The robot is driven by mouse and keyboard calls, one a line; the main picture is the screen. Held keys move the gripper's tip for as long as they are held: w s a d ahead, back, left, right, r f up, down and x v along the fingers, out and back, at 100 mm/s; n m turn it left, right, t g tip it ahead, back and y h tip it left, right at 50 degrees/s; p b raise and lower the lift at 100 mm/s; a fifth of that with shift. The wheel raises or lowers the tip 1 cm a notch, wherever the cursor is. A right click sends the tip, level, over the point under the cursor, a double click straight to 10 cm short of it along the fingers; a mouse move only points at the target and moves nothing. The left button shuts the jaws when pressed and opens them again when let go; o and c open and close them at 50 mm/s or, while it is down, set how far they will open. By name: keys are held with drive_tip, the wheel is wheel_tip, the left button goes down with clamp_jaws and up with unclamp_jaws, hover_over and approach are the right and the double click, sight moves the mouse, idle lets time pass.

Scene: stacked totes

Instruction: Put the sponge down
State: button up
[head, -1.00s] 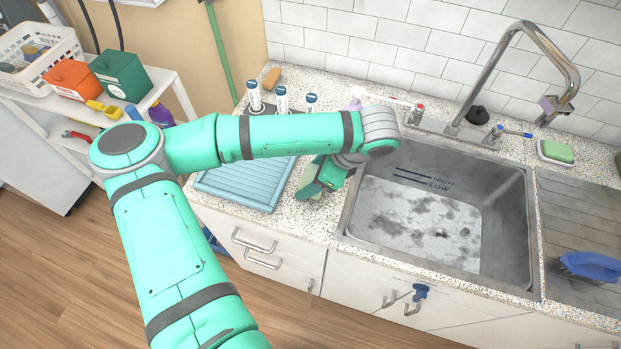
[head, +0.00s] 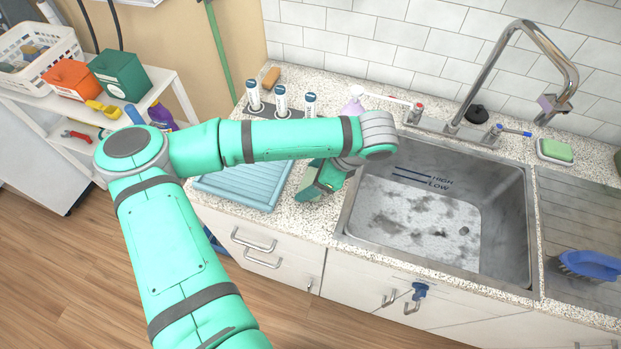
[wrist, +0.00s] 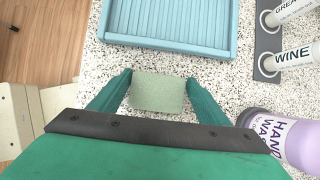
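A pale green sponge (wrist: 158,93) sits between the two fingers of my gripper (wrist: 159,78) in the wrist view. The fingertips appear to touch its left and right sides, so the gripper looks shut on it. Speckled countertop (wrist: 222,88) lies beneath; I cannot tell whether the sponge rests on it or hangs just above. In the head view my gripper (head: 312,192) points down at the counter strip between the blue drying tray and the sink, and the sponge is mostly hidden there.
The ribbed blue tray (head: 240,184) is left of my gripper, the sink basin (head: 425,215) right. A lilac hand-wash bottle (wrist: 283,130) stands close on the wrist view's right. Labelled white bottles (head: 281,98) stand behind. Another green sponge (head: 557,151) lies in a dish beyond the faucet.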

drive_tip(key=shift+s+a+f, duration=0.1)
drive_tip(key=shift+s+f, duration=0.35)
drive_tip(key=shift+f, duration=0.15)
drive_tip(key=shift+r, duration=0.35)
drive_tip(key=v, duration=1.2)
drive_tip(key=shift+w+r, duration=0.3)
drive_tip(key=shift+r, duration=0.15)
